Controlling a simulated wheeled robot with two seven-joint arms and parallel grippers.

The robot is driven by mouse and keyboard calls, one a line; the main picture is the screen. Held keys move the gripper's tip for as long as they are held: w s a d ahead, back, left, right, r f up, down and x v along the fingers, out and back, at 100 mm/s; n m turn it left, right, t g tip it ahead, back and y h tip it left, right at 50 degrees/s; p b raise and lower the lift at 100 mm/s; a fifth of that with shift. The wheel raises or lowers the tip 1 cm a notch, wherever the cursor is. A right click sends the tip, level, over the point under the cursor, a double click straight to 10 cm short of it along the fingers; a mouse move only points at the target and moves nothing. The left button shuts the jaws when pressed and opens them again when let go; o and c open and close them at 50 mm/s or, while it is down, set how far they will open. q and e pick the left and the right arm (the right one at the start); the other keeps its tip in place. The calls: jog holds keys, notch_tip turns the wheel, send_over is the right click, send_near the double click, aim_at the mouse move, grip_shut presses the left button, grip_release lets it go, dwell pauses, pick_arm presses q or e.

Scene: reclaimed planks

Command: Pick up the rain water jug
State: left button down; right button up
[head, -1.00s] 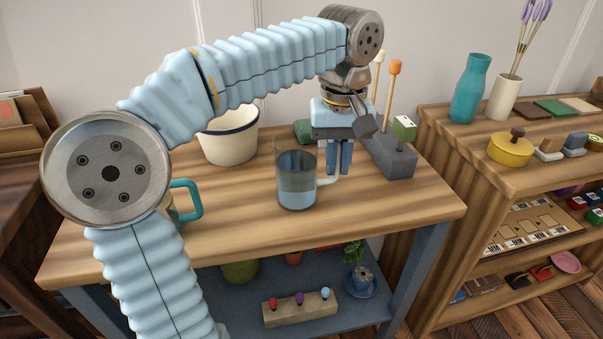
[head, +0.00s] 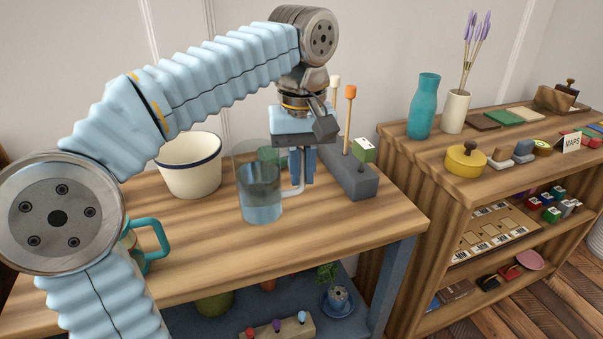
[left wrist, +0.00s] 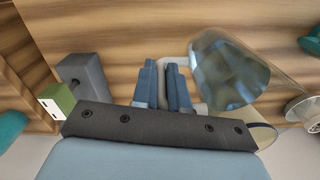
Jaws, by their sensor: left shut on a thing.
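The rain water jug (head: 262,197) is a clear vessel part filled with bluish water, upright over the wooden workbench (head: 205,235) in the head view. Its pale handle (head: 294,191) faces right. My left gripper (head: 301,180) points down at the handle, with its blue fingers shut on it. In the left wrist view the jug (left wrist: 232,72) is right of the fingers (left wrist: 165,84). The fingers hide part of the handle. I cannot tell whether the base touches the bench. My right gripper is not in view.
A white pail (head: 190,168) stands behind the jug, and a teal-handled mug (head: 153,243) is front left. A grey block (head: 352,183) with upright sticks is close right of my gripper. A shelf unit (head: 420,165) adjoins at right. The bench front is clear.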

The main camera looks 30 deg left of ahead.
pick_arm(q)
jog(key=s+d+r+p, duration=0.1)
jog(key=s+d+r, duration=0.5)
jog(key=s, duration=0.5)
jog(key=shift+d+r, duration=0.2)
jog(key=shift+r, duration=1.1)
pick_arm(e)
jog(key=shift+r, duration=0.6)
